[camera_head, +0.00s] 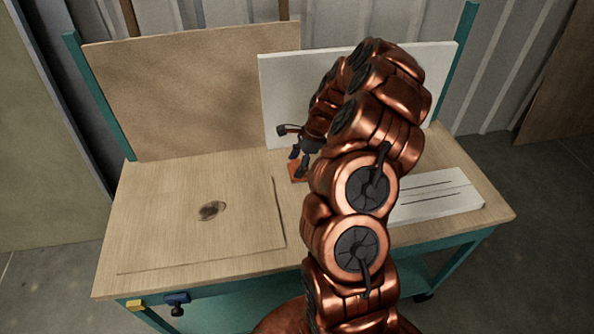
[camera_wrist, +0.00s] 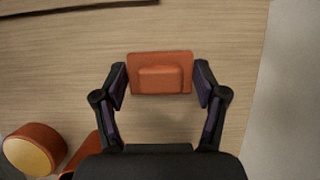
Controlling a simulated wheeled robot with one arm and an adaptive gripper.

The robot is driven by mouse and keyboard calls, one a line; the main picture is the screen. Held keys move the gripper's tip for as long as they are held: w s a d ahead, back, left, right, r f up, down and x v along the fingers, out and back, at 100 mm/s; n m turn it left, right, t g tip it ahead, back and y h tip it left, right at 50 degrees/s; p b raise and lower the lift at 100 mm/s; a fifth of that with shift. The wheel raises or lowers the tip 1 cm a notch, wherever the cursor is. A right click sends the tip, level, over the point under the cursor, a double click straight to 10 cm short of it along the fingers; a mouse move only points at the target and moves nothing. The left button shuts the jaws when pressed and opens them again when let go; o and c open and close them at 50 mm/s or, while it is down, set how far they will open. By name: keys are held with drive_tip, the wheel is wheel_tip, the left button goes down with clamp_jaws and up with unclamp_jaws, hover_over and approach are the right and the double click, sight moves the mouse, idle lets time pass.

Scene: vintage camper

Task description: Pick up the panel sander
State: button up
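The panel sander appears to be the orange block (camera_wrist: 160,80) with a flat rectangular base and a raised grip. It lies on the wooden bench top, and a bit of it shows in the head view (camera_head: 298,171). My gripper (camera_wrist: 160,68) is above it with the fingers spread, one on each side of the block. A narrow gap seems to show between each finger and the block. In the head view my gripper (camera_head: 303,154) is partly hidden behind my arm.
The workbench (camera_head: 145,200) has a wooden board (camera_head: 230,235) with a dark knot at left. A white slotted panel (camera_head: 435,196) lies at right. A brown board (camera_head: 195,95) and a white board (camera_head: 285,95) stand upright at the back.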

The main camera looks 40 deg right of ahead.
drive_tip(key=c, duration=1.1)
drive_tip(key=shift+o, duration=0.2)
drive_tip(key=shift+r, duration=0.1)
